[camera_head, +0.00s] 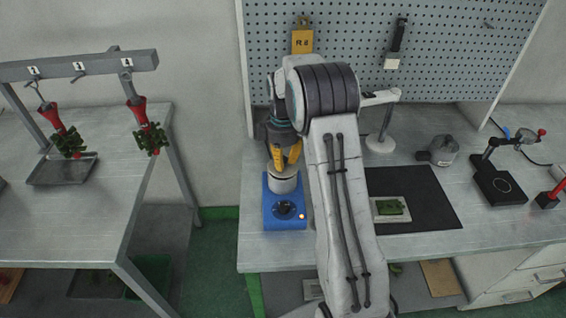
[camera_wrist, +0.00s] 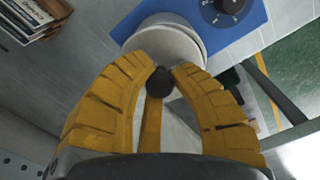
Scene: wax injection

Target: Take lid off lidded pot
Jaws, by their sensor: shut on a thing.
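The pot (camera_head: 284,184) is pale and round and stands on a blue heater base with a black dial. The pot also shows in the wrist view (camera_wrist: 198,32). Its lid (camera_wrist: 165,50) is light grey with a dark round knob (camera_wrist: 160,82). My gripper (camera_wrist: 161,74) is shut on the knob, with a yellow finger on each side of it. In the head view my gripper (camera_head: 285,162) points down directly over the pot. The lid appears to sit on or very close to the pot; the fingers partly hide it, so I cannot tell if there is a gap.
The blue heater base (camera_head: 271,217) stands near the bench's front left edge. A dark mat (camera_head: 440,207) with a green piece on a pale plate lies right of my arm. A pegboard (camera_head: 430,60) rises behind.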

